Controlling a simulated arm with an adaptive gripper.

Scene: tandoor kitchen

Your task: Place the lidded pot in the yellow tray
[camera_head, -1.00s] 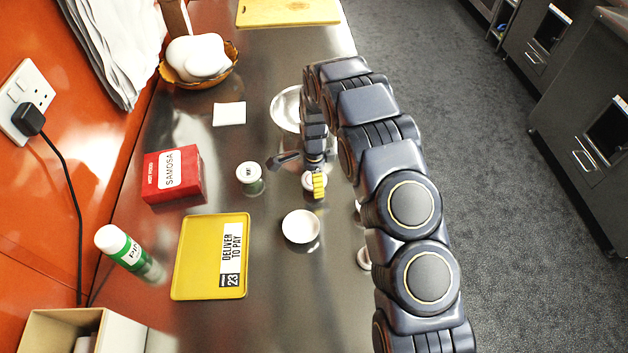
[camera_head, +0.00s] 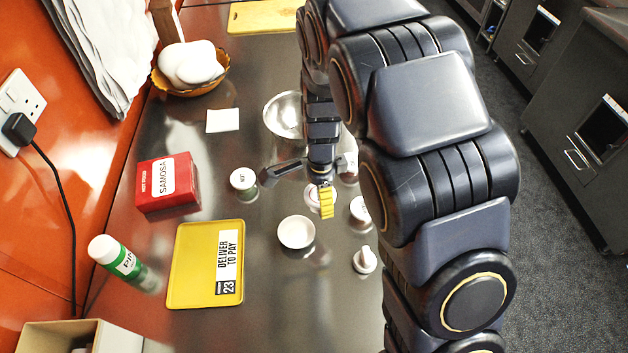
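The yellow tray (camera_head: 190,270) lies flat on the steel counter at the lower left, with a "DELIVER TO PAY 23" label on it. A small round pot with a labelled white top (camera_head: 243,179) stands above the tray's right corner. Another small white round thing (camera_head: 313,201) is partly hidden by my gripper. I cannot tell for sure which is the lidded pot. My gripper (camera_head: 297,193) is over the counter, its dark finger spread to the left near the labelled pot and its yellow-padded finger in front of the partly hidden thing. It looks open and holds nothing visible.
A white bowl (camera_head: 296,232) stands right of the tray. A white knobbed item (camera_head: 364,261) and a round container (camera_head: 360,210) are close to my arm. A red samosa box (camera_head: 167,185), green-and-white bottle (camera_head: 120,258) and steel bowl (camera_head: 284,115) stand around. The tray's surface is clear.

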